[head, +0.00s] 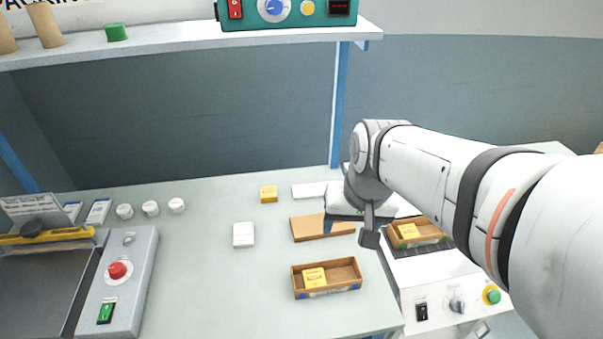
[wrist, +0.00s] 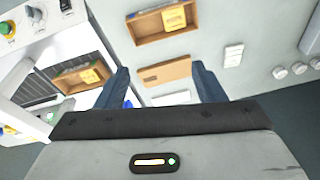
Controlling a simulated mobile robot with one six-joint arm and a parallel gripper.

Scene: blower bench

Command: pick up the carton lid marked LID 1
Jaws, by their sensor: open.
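A flat brown cardboard-like piece (head: 305,229), which may be the carton lid, lies on the bench right of centre. No LID 1 mark is readable on it. In the wrist view the brown piece (wrist: 166,75) shows between the fingers, beyond their tips. A flat white piece (head: 308,190) lies behind it, and also shows in the wrist view (wrist: 170,98). My gripper (head: 348,228) is open and empty, above the right end of the brown piece and partly covering it. I cannot tell its exact height; no contact is visible.
A wooden tray (head: 343,288) with a yellow box stands in front. Another tray (head: 438,240) sits on the white machine (head: 450,290) at right. A shelf (head: 180,40) runs above.

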